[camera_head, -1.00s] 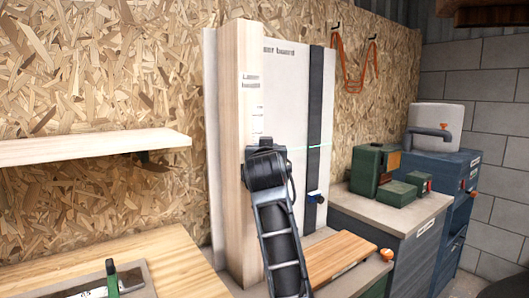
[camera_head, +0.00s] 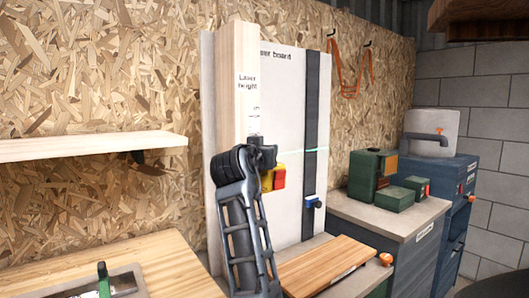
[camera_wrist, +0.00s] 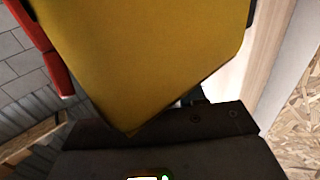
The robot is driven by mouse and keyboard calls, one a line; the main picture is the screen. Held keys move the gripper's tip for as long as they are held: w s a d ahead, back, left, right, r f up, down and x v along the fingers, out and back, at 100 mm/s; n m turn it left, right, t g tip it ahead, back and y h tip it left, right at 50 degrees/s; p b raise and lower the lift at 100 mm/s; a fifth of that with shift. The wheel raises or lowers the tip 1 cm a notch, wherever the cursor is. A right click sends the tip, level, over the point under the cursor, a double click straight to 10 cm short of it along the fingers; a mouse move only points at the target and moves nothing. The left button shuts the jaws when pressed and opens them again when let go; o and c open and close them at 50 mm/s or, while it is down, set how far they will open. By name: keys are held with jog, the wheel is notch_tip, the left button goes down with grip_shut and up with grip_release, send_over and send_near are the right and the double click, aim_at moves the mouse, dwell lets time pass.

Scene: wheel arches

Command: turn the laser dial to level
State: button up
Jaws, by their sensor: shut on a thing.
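The tall pale board (camera_head: 285,95) stands against the chipboard wall, with a wooden post (camera_head: 235,75) marked "Laser height" at its left. A thin green laser line (camera_head: 316,150) crosses the board's dark strip and looks nearly horizontal. A yellow-and-red block (camera_head: 272,179), apparently the laser unit, sits beside my gripper (camera_head: 262,160) at the post. It fills much of the wrist view as a large yellow face (camera_wrist: 150,50) with red at its left. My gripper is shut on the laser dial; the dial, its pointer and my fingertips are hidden.
A blue clamp-like piece (camera_head: 314,202) is on the dark strip. A wooden plank (camera_head: 325,265) lies below right. Green boxes (camera_head: 372,175) stand on the right cabinet. A wooden shelf (camera_head: 80,149) juts out at left, above a workbench (camera_head: 150,258).

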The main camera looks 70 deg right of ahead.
jog(key=o, duration=1)
jog(key=shift+c, duration=0.2)
jog(key=a+b, duration=0.1)
jog(key=a, duration=0.6)
jog(key=shift+s+a, duration=0.35)
jog(key=shift+s, duration=0.1)
